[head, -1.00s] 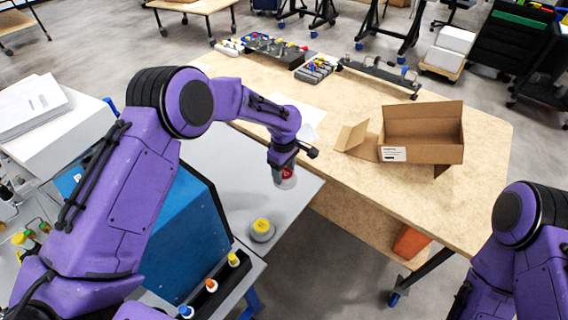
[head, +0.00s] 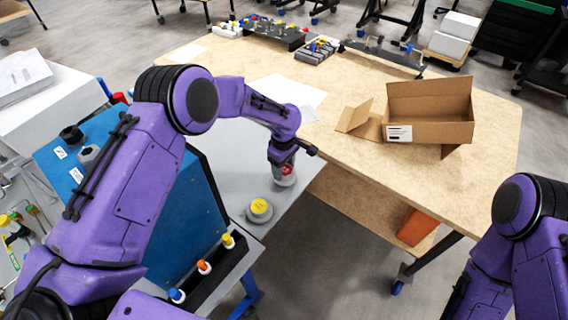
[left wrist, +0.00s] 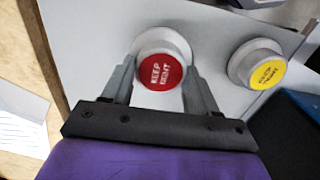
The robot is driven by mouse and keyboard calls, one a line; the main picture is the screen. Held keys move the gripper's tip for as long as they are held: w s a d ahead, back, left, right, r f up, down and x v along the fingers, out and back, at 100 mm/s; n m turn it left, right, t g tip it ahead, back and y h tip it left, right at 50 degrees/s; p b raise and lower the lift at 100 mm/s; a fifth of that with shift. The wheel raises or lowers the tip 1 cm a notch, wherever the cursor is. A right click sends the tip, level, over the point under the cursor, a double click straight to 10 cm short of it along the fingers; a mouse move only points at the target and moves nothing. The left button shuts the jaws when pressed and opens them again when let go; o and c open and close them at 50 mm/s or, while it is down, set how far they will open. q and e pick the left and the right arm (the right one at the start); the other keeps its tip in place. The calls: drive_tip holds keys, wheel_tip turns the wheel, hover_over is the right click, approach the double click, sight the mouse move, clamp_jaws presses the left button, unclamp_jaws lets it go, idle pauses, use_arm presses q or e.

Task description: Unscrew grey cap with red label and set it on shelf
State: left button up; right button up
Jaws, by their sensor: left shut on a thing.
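The grey cap with the red label (head: 284,180) is between the fingers of my left gripper (head: 283,164), over the grey shelf surface near its right edge. In the left wrist view, the red label (left wrist: 160,72) faces the camera and a finger of my left gripper (left wrist: 160,80) presses on each side of the cap. I cannot tell whether the cap's underside touches the shelf (head: 232,150). A grey cap with a yellow label (head: 260,209) sits on the shelf nearby and also shows in the left wrist view (left wrist: 257,64). My right gripper is out of view.
The blue analyser (head: 190,215) stands left of the shelf, with a black fitting (head: 71,134) and a grey fitting (head: 88,154) on top. A black rack (head: 215,275) holds small capped bottles. The wooden table (head: 350,180) carries an open cardboard box (head: 428,113).

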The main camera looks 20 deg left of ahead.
use_arm(q)
drive_tip(key=shift+a+f, duration=0.1)
drive_tip(key=shift+f, duration=0.65)
idle(0.3)
drive_tip(key=o, duration=1.5)
wheel_tip(320, 180, up, 7)
drive_tip(key=p, duration=0.6)
drive_tip(key=shift+r, duration=0.1)
